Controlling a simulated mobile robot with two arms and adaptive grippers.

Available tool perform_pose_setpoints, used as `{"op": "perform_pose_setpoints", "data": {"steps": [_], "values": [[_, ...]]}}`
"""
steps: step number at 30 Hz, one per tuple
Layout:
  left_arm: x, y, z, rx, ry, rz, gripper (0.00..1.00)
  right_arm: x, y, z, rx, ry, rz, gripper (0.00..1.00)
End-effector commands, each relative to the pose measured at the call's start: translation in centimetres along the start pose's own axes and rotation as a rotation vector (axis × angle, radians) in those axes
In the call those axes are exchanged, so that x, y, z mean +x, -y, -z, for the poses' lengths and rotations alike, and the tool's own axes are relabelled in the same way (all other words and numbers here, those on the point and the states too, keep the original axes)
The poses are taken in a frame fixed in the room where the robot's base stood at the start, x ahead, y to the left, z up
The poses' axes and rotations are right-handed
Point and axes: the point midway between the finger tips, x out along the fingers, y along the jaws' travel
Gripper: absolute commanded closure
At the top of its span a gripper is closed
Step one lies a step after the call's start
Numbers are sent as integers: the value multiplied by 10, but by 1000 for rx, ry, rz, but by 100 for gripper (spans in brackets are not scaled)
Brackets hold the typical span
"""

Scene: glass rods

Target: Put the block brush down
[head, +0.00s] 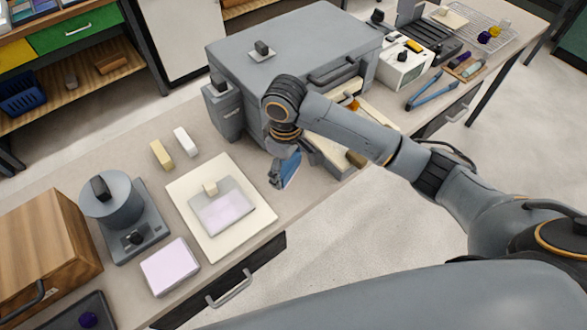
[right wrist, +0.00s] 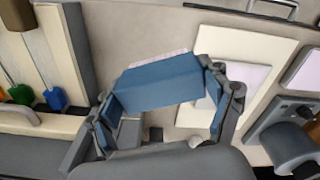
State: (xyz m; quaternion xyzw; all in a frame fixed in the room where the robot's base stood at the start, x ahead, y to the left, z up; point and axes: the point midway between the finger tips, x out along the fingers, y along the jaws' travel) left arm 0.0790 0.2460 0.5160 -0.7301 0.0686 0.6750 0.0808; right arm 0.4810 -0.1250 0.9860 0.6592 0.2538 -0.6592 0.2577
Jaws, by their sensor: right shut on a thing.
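The block brush has a blue block body (right wrist: 160,82) with a pale pinkish bristle edge along its far side in the right wrist view. My right gripper (right wrist: 165,112) is shut on it, one finger at each end of the block. In the head view the right gripper (head: 281,168) hangs over the bench between the large grey box and the cream board, with the brush's blue side (head: 290,170) showing at its tip. I cannot tell whether the brush touches the bench. My left gripper is not in view.
The cream board (head: 240,239) carries a grey plate with a pale sheet. The large grey box (head: 290,60) stands behind. A cream tray with coloured tools (right wrist: 62,60) is nearby.

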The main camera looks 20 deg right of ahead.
Motion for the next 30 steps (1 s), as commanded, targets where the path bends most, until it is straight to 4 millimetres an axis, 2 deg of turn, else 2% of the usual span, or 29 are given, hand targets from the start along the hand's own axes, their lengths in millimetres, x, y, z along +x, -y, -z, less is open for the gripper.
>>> {"op": "perform_pose_setpoints", "data": {"steps": [3,6,14,19,22,30], "values": [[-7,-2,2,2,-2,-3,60,24,-18,3,3,6,1,46],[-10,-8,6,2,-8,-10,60,39,-30,7,1,4,1,46],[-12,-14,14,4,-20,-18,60,57,-43,11,0,3,0,46],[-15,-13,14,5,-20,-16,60,81,-43,11,-1,2,1,46],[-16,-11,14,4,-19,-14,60,87,-43,11,-2,1,0,46],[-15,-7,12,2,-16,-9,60,89,-43,11,-2,0,0,46]]}}
